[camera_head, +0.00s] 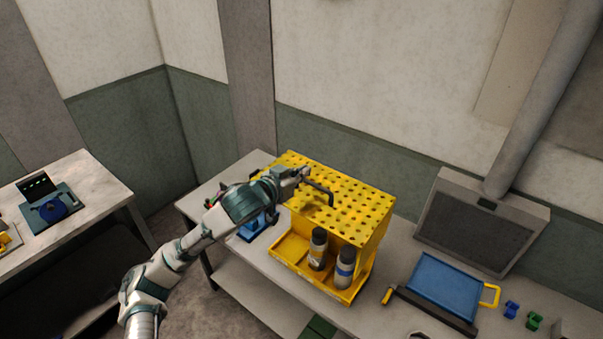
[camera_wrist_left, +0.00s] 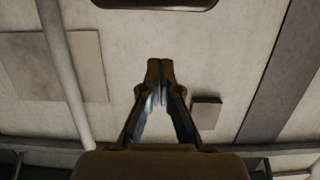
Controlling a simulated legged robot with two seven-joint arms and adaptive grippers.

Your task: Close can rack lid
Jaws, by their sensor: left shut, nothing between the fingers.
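The yellow can rack (camera_head: 345,195) stands on the bench, with a perforated top panel and an open front. Two grey cans (camera_head: 318,250) with dark caps stand upright inside, at the right; the left part of its floor is bare. My left gripper (camera_head: 304,173) is above the rack's top, near its back left. Its fingertips meet in the left wrist view (camera_wrist_left: 160,66), with nothing between them. A dark bent bar (camera_head: 320,190) lies just right of the gripper over the panel; I cannot tell whether they touch. My right gripper is not in view.
A blue tray (camera_head: 447,285) with yellow handles lies right of the rack, near small blue and green clips (camera_head: 511,309). A grey vent hood (camera_head: 482,232) stands behind it. A blue item (camera_head: 252,228) is left of the rack, partly behind my arm. Another table (camera_head: 85,190) stands far left.

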